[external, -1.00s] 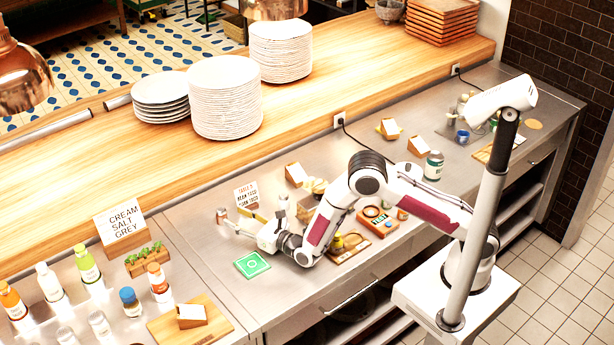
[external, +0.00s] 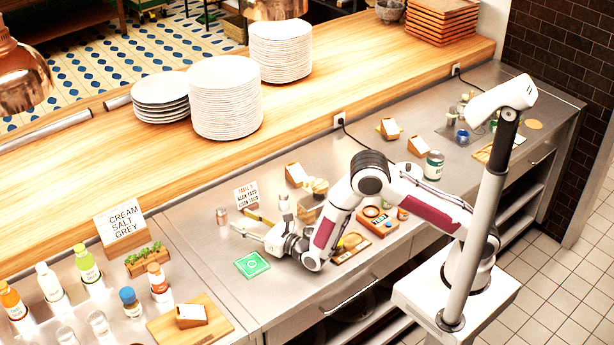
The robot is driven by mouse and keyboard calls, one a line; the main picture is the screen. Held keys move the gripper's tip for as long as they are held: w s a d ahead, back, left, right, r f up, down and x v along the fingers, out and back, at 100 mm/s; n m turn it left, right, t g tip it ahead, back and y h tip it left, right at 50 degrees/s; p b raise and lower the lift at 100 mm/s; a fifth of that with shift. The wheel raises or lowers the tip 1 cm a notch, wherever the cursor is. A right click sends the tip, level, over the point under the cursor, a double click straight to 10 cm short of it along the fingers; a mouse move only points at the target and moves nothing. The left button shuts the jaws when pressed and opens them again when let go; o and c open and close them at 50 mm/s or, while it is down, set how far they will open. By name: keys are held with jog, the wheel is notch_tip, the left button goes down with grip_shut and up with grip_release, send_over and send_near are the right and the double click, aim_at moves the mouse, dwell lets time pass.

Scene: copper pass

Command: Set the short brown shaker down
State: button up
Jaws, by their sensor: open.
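The short brown shaker (external: 222,216) stands upright on the steel counter, left of the small sign on the counter. It is small in the picture, with a pale top and a brownish body. My gripper (external: 242,229) is low over the counter, just right of the shaker and pointing left towards it. The gripper is open and appears apart from the shaker, with a small gap between them.
A green square mat (external: 252,264) lies in front of my gripper. Wooden trays (external: 377,222) with small items lie to the right. Bare steel counter (external: 195,240) is left of the mat.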

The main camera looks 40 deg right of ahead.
jog(key=shift+r, duration=0.1)
jog(key=shift+w+d+r+n, duration=0.3)
jog(key=shift+r, duration=0.05)
jog(key=w+d+r+n+g, duration=0.2)
jog(key=d+r+n+g, duration=0.1)
jog(key=d+r+n, duration=0.55)
jog(key=s+d+r+n+g+h, duration=0.1)
jog(key=s+d+r+n+g, duration=0.1)
jog(key=s+d+r+n, duration=0.3)
jog(key=s+d+r+n+g, duration=0.1)
jog(key=d+r+n, duration=0.15)
jog(key=d, duration=0.45)
jog(key=s+d+n+g+h, duration=0.1)
jog(key=s+d+n, duration=0.4)
jog(key=s, duration=0.5)
jog(key=s+d+n+g+h, duration=0.2)
jog(key=s+d+n, duration=0.3)
jog(key=s+d, duration=0.4)
jog(key=s+d+f+n+g+h, duration=0.1)
jog(key=s+d+n, duration=0.4)
jog(key=s, duration=0.6)
jog(key=shift+s+d+n+g+h, duration=0.35)
jog(key=shift+d+g, duration=0.45)
jog(key=shift+d, duration=0.45)
jog(key=shift+f, duration=0.1)
